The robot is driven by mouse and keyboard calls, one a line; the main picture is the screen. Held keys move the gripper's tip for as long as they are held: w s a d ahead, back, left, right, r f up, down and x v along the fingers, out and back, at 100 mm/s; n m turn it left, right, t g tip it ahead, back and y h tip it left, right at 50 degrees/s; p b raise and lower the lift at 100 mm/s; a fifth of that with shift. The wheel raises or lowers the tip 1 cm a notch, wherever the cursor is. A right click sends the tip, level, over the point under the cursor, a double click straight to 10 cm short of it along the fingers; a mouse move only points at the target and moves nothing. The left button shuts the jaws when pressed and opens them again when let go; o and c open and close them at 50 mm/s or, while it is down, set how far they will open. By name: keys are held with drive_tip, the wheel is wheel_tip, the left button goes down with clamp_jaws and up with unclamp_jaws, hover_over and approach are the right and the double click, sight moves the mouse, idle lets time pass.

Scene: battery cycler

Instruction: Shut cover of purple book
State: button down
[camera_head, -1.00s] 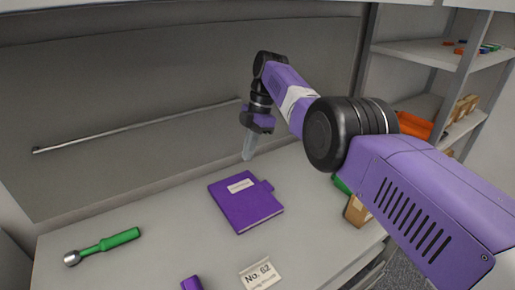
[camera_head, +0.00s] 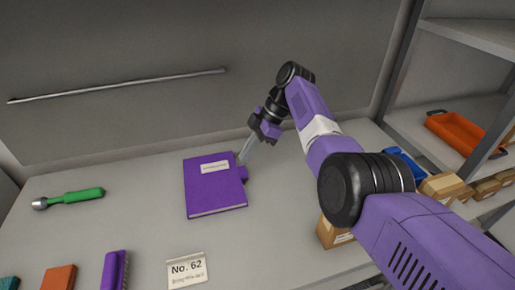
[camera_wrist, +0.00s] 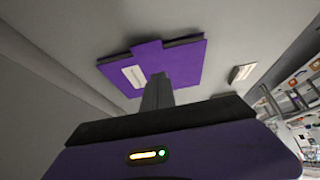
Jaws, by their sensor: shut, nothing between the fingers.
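The purple book (camera_head: 215,192) lies flat on the grey bench with its cover down and a white label facing up. A purple tab sticks out from its right edge. The book also shows in the wrist view (camera_wrist: 185,68), with its label and tab visible. My gripper (camera_head: 243,160) is shut and empty, pointing down at the book's upper right edge, close to the tab. Whether the fingertips touch the book I cannot tell.
A green-handled tool (camera_head: 75,196) lies at the left. A "No. 62" card (camera_head: 187,269) and a purple block (camera_head: 115,270) are at the front. Cardboard boxes (camera_head: 335,234) and an orange tray (camera_head: 458,132) are at the right.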

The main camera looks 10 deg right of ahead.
drive_tip(key=shift+d+f+b, duration=0.35)
drive_tip(key=shift+f+b, duration=0.65)
drive_tip(key=shift+f, duration=0.05)
drive_tip(key=shift+d+f+b, duration=0.35)
drive_tip(key=shift+f+b, duration=0.6)
drive_tip(key=shift+f, duration=0.15)
drive_tip(key=shift+d+f+b, duration=0.35)
drive_tip(key=shift+f+b, duration=0.65)
drive_tip(key=shift+f, duration=0.05)
